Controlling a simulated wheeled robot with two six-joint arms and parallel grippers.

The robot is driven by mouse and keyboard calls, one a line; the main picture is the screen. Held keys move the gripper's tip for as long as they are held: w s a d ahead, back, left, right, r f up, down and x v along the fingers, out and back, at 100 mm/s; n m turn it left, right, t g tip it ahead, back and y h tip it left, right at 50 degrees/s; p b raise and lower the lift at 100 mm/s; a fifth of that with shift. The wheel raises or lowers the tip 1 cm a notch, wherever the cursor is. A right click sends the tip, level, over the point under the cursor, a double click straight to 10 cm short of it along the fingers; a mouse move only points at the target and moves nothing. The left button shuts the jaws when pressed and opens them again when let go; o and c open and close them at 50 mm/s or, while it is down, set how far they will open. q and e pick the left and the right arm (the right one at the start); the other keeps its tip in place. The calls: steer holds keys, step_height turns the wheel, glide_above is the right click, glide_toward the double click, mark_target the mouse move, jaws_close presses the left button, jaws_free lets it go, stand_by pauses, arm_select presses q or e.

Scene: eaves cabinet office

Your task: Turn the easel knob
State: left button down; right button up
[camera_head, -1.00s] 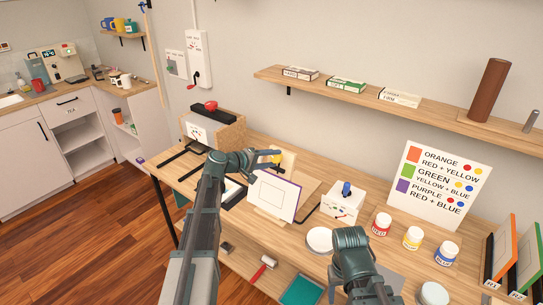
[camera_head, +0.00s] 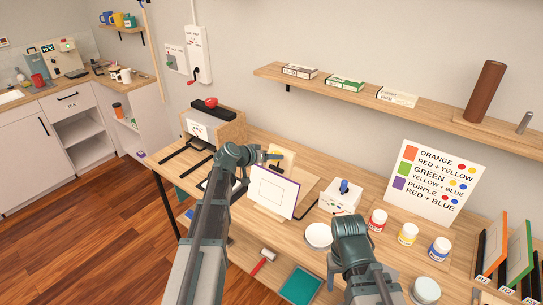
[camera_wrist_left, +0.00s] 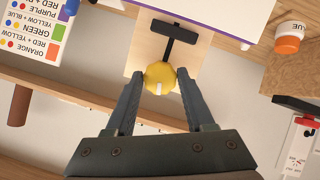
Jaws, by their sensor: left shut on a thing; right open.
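The yellow easel knob (camera_wrist_left: 159,74) is a round, lobed knob with a white mark on it, which points down in the left wrist view. It sits on a pale wooden board (camera_wrist_left: 148,52) below a dark T-shaped bracket. My left gripper (camera_wrist_left: 159,82) is shut on the knob, one finger on each side. In the head view my left gripper (camera_head: 273,156) reaches in behind the white canvas (camera_head: 270,192), at the easel's back board (camera_head: 287,158), and largely covers the knob. My right arm shows at the lower middle, but its fingers are out of sight.
A white box with a blue knob (camera_head: 342,198), paint jars (camera_head: 408,234) and a white dish (camera_head: 318,236) stand right of the easel. A colour chart (camera_head: 435,180) leans on the wall. A wooden box (camera_head: 225,127) stands at the back left. A shelf (camera_head: 350,92) hangs above.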

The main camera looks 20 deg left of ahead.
arm_select(q)
steer(key=shift+s+d+f+m+t+y+b, duration=0.1)
steer(key=shift+m+t+y+b, duration=0.45)
steer(key=shift+m, duration=1.55)
steer(key=shift+s+d+m+t+y+b, duration=0.2)
steer(key=shift+m+y, duration=0.6)
steer(key=shift+m, duration=1.3)
steer(key=shift+w+a+f+m+t+y+b, duration=0.1)
steer(key=shift+m+t+y+b, duration=0.35)
steer(key=shift+m, duration=1.65)
steer(key=shift+r, duration=0.1)
steer(key=shift+c, duration=1.3)
jaws_free()
steer(key=p+v, duration=0.6)
steer(key=v, duration=0.7)
steer(key=shift+s+d+r, duration=0.2)
steer(key=shift+s, duration=0.15)
